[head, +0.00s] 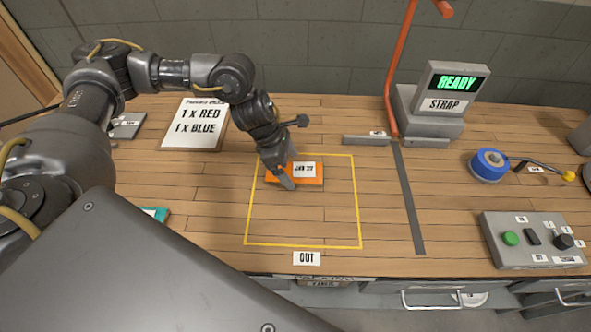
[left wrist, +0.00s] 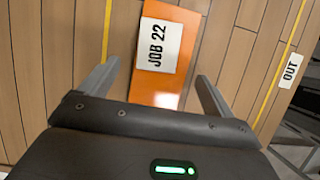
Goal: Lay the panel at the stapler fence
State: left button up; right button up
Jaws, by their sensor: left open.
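An orange panel (head: 312,184) with a white "JOB 22" label lies flat inside the yellow outline on the bench. It also shows in the left wrist view (left wrist: 168,88). My left gripper (head: 283,177) is over the panel's left end, pointing down. In the left wrist view its two fingers (left wrist: 157,70) stand apart on either side of the panel, with gaps visible. Two low grey bars (head: 366,140) that look like a fence lie at the back, in front of a grey machine (head: 436,108) reading "READY" and "STRAP". My right gripper does not show.
A dark strip (head: 410,200) runs forward from the bars. A blue round reel (head: 488,164) and a control box (head: 532,240) with a green button stand to the right. An orange post (head: 396,70) rises at the back. An order card (head: 195,125) lies behind left.

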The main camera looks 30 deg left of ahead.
pick_arm(q)
jog(key=shift+d+f, duration=0.2)
jog(key=shift+f, duration=0.45)
jog(key=c, duration=1.2)
jog(key=shift+w+r, duration=0.1)
jog(key=shift+r, duration=0.05)
